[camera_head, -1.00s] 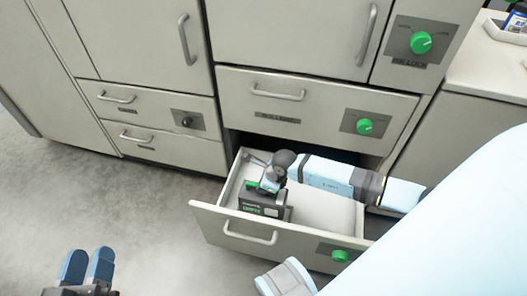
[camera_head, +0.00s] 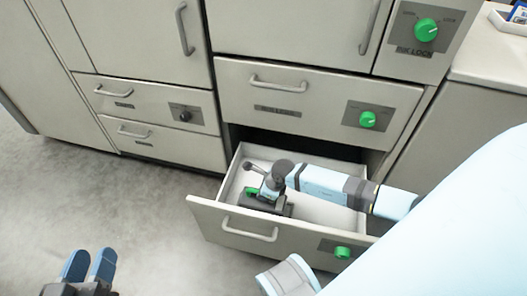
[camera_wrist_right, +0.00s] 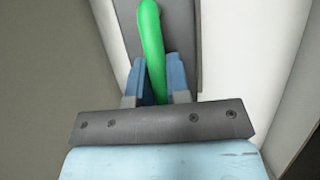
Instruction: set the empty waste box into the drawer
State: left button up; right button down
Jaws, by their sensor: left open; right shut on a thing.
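The waste box (camera_head: 283,209) is dark with a green handle (camera_wrist_right: 150,40). It is inside the open drawer (camera_head: 300,243), near the left end, and the drawer front hides its lower part. I cannot tell whether it touches the drawer floor. My right gripper (camera_head: 262,190) reaches in from the right, above the box. In the right wrist view its blue fingers (camera_wrist_right: 156,85) are shut on the green handle. My left gripper (camera_head: 90,266) is open and empty, low at the left over the floor, away from the drawer.
A closed drawer with a green knob (camera_head: 368,119) is above the open one. Closed drawers with a dark knob (camera_head: 185,116) are at the left. A counter (camera_head: 487,75) with a white tray (camera_head: 510,22) is at the upper right. The floor (camera_head: 120,205) at the left is clear.

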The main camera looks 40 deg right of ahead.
jog(key=c, duration=1.1)
grip_release()
jog(key=shift+f, duration=0.1)
pick_arm(q)
notch_tip(320, 180, up, 7)
jog(key=n+t+p, duration=0.1)
jog(key=t+p, duration=0.1)
jog(key=p, duration=0.3)
jog(key=shift+s+a+f+t, duration=0.15)
jog(key=shift+a+t, duration=0.05)
jog(key=shift+t, duration=0.1)
pick_arm(e)
jog(key=v, duration=1.2)
jog(key=shift+r, duration=0.35)
